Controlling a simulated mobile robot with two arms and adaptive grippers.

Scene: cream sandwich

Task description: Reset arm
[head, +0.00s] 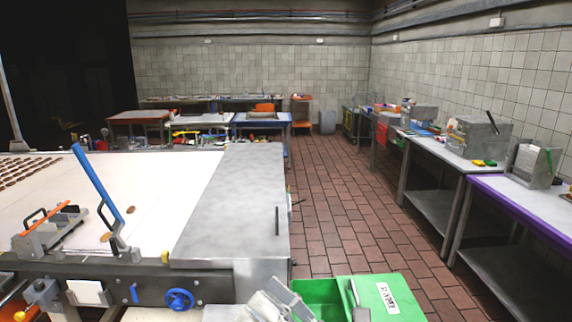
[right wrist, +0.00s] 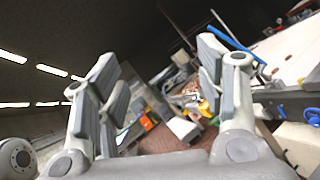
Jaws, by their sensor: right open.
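My right gripper (head: 315,293) is at the bottom of the head view, low in front of the metal-topped end of the machine. Grey finger parts show on either side of part of a green crate (head: 391,290). In the right wrist view my right gripper (right wrist: 160,80) has its two fingers spread wide apart, with nothing held between them. I cannot tell its height over the crate. My left gripper is not in view.
A white conveyor (head: 150,185) with brown biscuits (head: 25,170), a blue lever (head: 97,185) and a blue handwheel (head: 179,299) fills the left. A metal bench (head: 447,158) lines the right wall. The tiled floor (head: 335,190) between is clear.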

